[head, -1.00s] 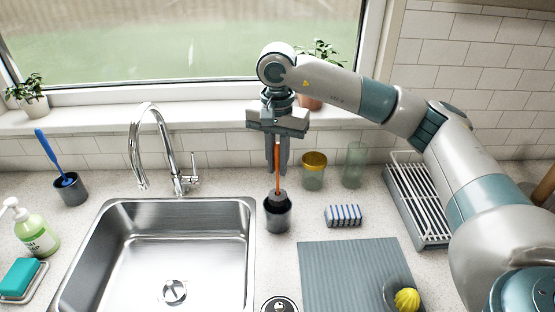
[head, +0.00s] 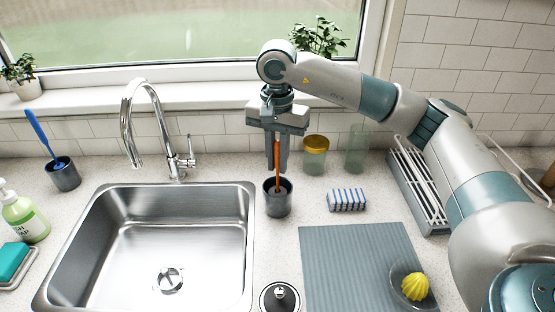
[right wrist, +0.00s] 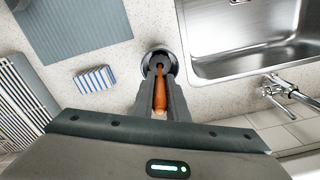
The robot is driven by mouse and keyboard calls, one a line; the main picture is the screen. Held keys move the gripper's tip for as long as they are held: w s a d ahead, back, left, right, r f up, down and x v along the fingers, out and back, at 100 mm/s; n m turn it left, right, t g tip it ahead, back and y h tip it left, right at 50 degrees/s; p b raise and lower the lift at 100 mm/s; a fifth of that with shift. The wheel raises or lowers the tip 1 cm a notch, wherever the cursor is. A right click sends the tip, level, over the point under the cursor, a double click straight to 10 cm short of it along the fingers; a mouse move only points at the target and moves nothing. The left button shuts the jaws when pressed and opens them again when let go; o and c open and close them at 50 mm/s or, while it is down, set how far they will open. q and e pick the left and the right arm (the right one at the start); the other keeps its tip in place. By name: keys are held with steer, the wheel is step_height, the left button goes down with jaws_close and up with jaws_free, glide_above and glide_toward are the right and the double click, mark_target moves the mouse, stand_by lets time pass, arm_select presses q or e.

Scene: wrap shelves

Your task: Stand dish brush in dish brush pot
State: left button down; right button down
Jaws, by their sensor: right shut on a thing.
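The dish brush (head: 277,180) has an orange handle and stands upright. My right gripper (head: 277,168) is shut on the handle, above the dark dish brush pot (head: 278,207). The brush's head is down inside the pot and mostly hidden by its wall. The pot stands on the counter just right of the sink. In the right wrist view the orange handle (right wrist: 160,92) runs between the fingers toward the pot (right wrist: 174,66). I cannot tell whether the head touches the bottom. My left gripper is not in view.
A second dark pot (head: 66,177) with a blue brush (head: 42,136) stands left of the sink (head: 160,240). A yellow-lidded jar (head: 315,158), a green glass (head: 356,150) and a striped sponge (head: 347,200) stand close right. A grey mat (head: 350,265) lies in front.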

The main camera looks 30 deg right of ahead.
mark_target(277, 141)
stand_by(0.3)
